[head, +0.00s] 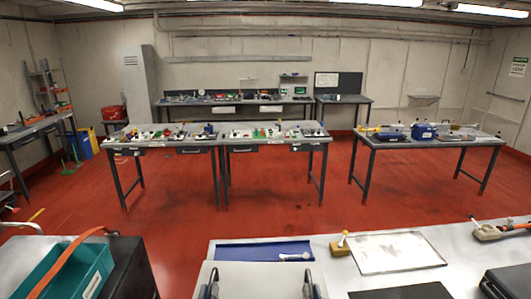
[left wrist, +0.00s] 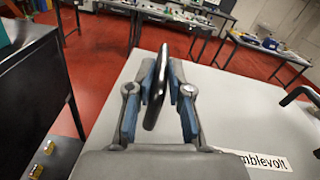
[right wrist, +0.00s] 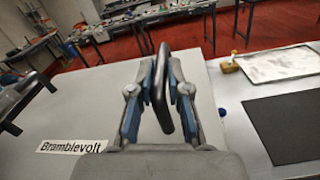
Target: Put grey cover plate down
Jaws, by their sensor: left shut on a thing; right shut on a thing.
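The grey cover plate (head: 262,277) is at the bottom centre of the head view, with a dark handle near each side. It fills much of the left wrist view (left wrist: 235,105) and right wrist view (right wrist: 95,118), with a white Bramblevolt label on it. My left gripper (head: 208,287) is shut on the left handle (left wrist: 156,90), blue pads on either side. My right gripper (head: 312,287) is shut on the right handle (right wrist: 163,90). The plate looks level. I cannot tell whether its underside touches anything.
Behind the plate, the bench holds a blue tray (head: 235,253) with a white tool (head: 294,257), a yellow object (head: 341,245) and a silver tray (head: 395,261). A black mat (head: 405,291) lies to the right, an orange tool (head: 493,232) further right. A teal bin (head: 85,274) is at left.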

